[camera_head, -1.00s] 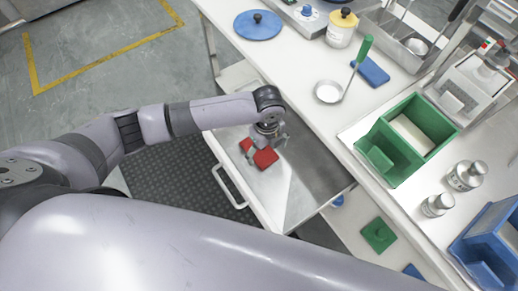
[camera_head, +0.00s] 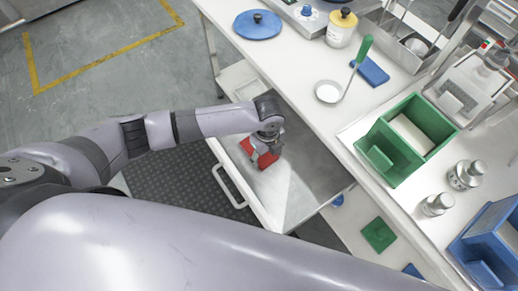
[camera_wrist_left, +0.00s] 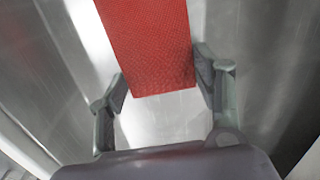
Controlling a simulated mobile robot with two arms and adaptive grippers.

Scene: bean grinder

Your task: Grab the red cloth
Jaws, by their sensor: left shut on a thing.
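The red cloth (camera_head: 268,161) lies in the open metal drawer (camera_head: 305,180), partly hidden by my left gripper (camera_head: 262,152). In the left wrist view the cloth (camera_wrist_left: 148,45) is a flat red textured strip. Its near end is between the two fingers of my left gripper (camera_wrist_left: 160,80), one at each side edge. My left gripper is shut on the cloth, low over the drawer floor. My right gripper is outside both views.
The drawer handle (camera_head: 226,187) faces the floor side. The drawer's right part is bare.

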